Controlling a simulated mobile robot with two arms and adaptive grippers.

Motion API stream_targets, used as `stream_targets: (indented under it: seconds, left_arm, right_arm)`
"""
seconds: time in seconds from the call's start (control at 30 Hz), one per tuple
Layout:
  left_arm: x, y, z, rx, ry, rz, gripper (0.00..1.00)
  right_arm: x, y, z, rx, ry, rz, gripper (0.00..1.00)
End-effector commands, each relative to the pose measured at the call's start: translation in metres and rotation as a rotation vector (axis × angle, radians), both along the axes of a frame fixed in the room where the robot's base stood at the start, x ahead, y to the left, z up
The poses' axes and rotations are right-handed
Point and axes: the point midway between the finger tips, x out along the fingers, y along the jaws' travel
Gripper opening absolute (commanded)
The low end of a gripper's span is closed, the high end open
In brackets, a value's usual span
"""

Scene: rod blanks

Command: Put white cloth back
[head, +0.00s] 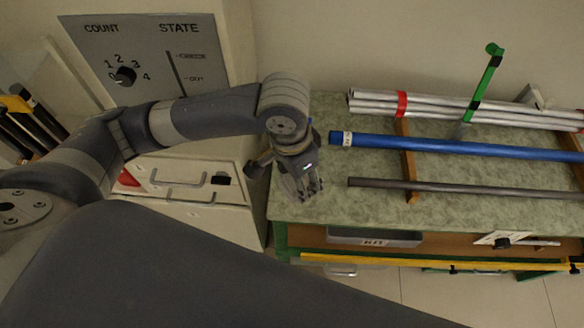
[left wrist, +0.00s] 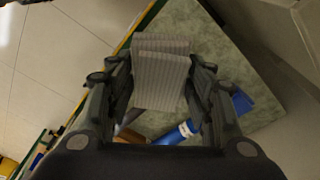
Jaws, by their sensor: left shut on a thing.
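The white cloth (left wrist: 160,78) looks pale grey with fine stripes in the left wrist view. It is folded and sits between the fingers of my left gripper (head: 307,190), which is shut on it. The gripper points down over the left end of the green mottled bench top (head: 330,208). In the head view I cannot make out the cloth; the gripper hides it. Whether the cloth touches the bench is not clear. My right gripper is not in view.
A blue rod (head: 450,148), a dark rod (head: 450,187) and a red-banded bundle of pale rods (head: 375,102) lie on wooden supports to the right. A green upright clamp (head: 484,82) stands behind. A KIT tray (head: 374,238) sits below the front edge. A drawer cabinet (head: 205,212) stands left.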

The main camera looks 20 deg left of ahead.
Motion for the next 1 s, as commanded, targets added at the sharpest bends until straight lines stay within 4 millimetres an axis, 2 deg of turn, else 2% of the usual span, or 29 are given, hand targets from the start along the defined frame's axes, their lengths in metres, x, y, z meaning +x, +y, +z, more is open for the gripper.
stream_targets:
  seconds: [0.03, 0.2, 0.3, 0.47, 0.57, 0.63, 1.0]
  left_arm:
    - [-0.005, -0.017, -0.017, -0.009, 0.007, -0.098, 0.29]
    - [-0.016, -0.059, -0.052, -0.02, -0.006, -0.394, 0.29]
    - [-0.022, -0.076, -0.065, -0.025, -0.016, -0.517, 0.29]
    - [-0.026, -0.09, -0.075, -0.027, -0.027, -0.624, 0.29]
    - [-0.021, -0.084, -0.078, -0.025, -0.029, -0.642, 0.29]
    - [-0.012, -0.074, -0.078, -0.024, -0.029, -0.643, 0.29]
    - [0.053, 0.001, -0.087, -0.025, -0.028, -0.64, 0.29]
  right_arm:
    - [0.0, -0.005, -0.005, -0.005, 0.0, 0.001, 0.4]
    - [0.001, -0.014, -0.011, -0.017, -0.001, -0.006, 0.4]
    - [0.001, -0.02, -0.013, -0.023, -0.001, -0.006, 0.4]
    - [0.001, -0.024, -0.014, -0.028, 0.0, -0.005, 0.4]
    - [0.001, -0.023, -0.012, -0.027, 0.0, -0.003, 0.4]
    - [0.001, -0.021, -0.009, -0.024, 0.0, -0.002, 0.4]
    - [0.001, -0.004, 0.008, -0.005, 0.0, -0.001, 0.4]
